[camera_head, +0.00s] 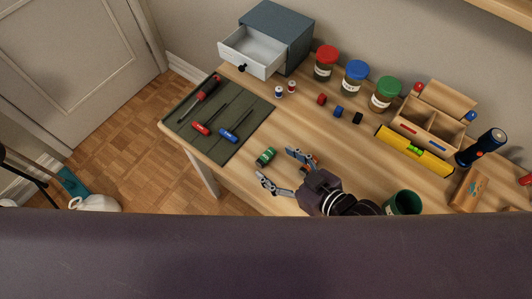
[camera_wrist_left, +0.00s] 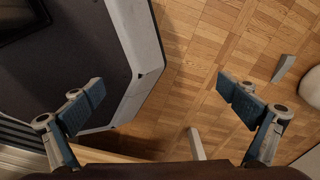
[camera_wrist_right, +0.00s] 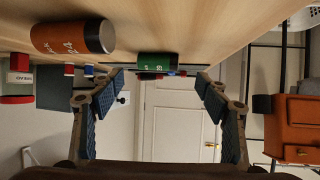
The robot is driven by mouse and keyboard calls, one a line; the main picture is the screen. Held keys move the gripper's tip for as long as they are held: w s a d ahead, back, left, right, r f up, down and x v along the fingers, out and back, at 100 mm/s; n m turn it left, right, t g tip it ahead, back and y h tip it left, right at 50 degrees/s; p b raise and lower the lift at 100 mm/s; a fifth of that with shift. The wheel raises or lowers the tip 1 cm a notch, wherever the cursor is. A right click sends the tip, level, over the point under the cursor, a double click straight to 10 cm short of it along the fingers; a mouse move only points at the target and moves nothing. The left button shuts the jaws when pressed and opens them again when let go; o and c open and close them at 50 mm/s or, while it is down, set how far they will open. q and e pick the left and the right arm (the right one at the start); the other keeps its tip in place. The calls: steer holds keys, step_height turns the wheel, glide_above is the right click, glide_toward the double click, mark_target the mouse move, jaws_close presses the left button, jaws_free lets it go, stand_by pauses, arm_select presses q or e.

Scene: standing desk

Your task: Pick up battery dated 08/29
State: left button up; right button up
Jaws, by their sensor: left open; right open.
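A green battery (camera_head: 265,157) lies on the desk (camera_head: 330,137). My right gripper (camera_head: 277,164) is open and low over the desk, its fingers pointing at the battery. In the right wrist view the green battery (camera_wrist_right: 157,63) appears between the open fingers (camera_wrist_right: 160,80), beyond the tips and untouched. An orange battery (camera_wrist_right: 72,38) lies nearer, outside the fingers; in the head view it is partly hidden behind my right gripper. No date is readable on either battery. My left gripper (camera_wrist_left: 160,90) is open and empty above the wooden floor.
A green mat (camera_head: 240,146) with screwdrivers lies left of the green battery. A drawer box (camera_head: 280,28), lidded jars (camera_head: 355,73), a yellow level (camera_head: 412,151) and a wooden organizer (camera_head: 430,128) stand toward the back. A green cup (camera_head: 405,201) stands right of my right gripper.

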mark_target(266, 155)
steer(key=x, duration=0.3)
steer(key=shift+w+d, duration=0.15)
steer(key=shift+d, duration=0.05)
steer(key=shift+w+a+f, duration=0.3)
steer(key=shift+w+a, duration=0.1)
steer(key=shift+a, duration=0.05)
steer(key=shift+c, duration=0.3)
steer(key=c, duration=1.3)
arm_select(q)
steer(key=w, duration=0.2)
steer(key=shift+w+d+r, duration=0.1)
steer(key=shift+w+r, duration=0.2)
steer(key=shift+w, duration=0.1)
arm_select(e)
steer(key=shift+r, duration=0.1)
